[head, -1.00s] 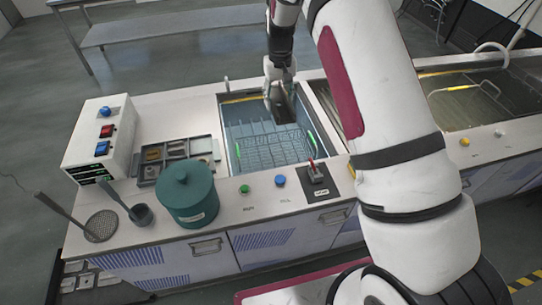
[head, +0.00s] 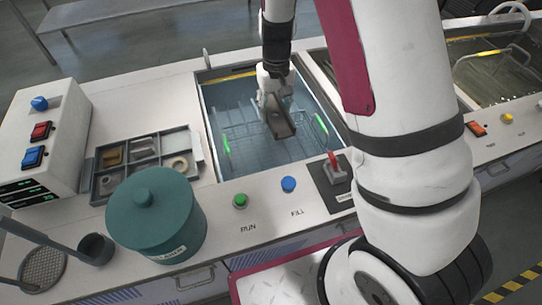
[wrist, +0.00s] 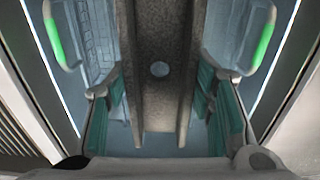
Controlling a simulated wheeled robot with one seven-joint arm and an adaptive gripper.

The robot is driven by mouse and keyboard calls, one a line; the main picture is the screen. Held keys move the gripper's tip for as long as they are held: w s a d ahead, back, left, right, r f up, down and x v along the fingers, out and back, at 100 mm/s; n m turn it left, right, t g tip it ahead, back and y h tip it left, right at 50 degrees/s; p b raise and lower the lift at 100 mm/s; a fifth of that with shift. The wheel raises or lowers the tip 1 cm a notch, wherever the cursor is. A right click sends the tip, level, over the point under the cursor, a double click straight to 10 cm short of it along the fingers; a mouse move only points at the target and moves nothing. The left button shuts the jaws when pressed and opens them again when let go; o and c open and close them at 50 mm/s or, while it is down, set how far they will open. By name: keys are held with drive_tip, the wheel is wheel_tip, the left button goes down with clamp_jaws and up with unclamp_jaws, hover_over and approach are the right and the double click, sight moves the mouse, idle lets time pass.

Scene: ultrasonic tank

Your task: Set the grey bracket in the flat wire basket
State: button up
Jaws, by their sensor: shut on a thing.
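My gripper (head: 274,101) points down over the open tank and is shut on the grey bracket (head: 281,127). In the wrist view the bracket (wrist: 160,48) is a grey channel shape with a round hole, between the teal finger pads. The flat wire basket (head: 246,142) lies below in the tank, with a green handle on its left and right sides. In the wrist view part of the basket (wrist: 92,35) shows left of the bracket, which hides its middle. The bracket appears above the basket; I cannot tell the exact gap.
The tank (head: 207,130) has a pale rim. A parts tray (head: 97,188), a teal lidded pot (head: 158,222) and a white control box (head: 60,122) stand to the left. A red-handled lever (head: 334,168) and buttons sit along the front. Another tank (head: 480,85) lies to the right.

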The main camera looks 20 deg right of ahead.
wheel_tip(320, 180, down, 6)
drive_tip(key=f+m+b, duration=0.1)
drive_tip(key=m+b, duration=0.3)
drive_tip(key=b, duration=0.2)
drive_tip(key=m+b, duration=0.4)
drive_tip(key=m, duration=1)
approach(270, 145)
drive_tip(key=shift+f+b, duration=0.85)
drive_tip(key=shift+f, duration=2.4)
drive_tip(key=shift+w, duration=0.1)
drive_tip(key=shift+f, duration=0.2)
drive_tip(key=o, duration=1.6)
